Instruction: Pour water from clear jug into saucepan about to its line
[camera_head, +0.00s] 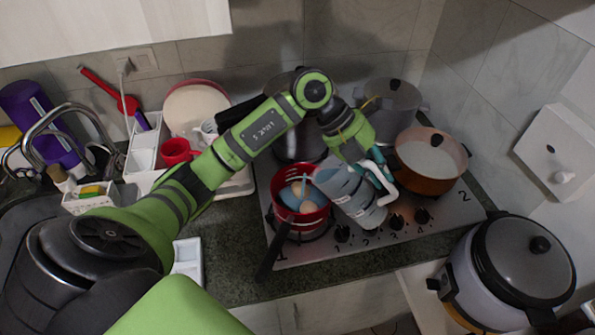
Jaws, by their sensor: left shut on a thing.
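My left arm reaches in from the left, and its gripper (374,176) is shut on the handle side of the clear jug (347,192). The jug is tilted, with its mouth toward the left at the rim of the red saucepan (318,215) and its base toward the lower right. The saucepan sits on the left front of the stove, its dark handle pointing toward the front edge. Bluish water and a pale brown rounded shape show inside it. The line in the saucepan is too small to make out. My right gripper is not in view.
A copper pot (425,183) stands right of the jug on the stove (450,207). A grey lidded pot (391,100) is behind. A rice cooker (520,262) stands at lower right. A red mug (176,151) and dish rack are at left. The front counter strip is clear.

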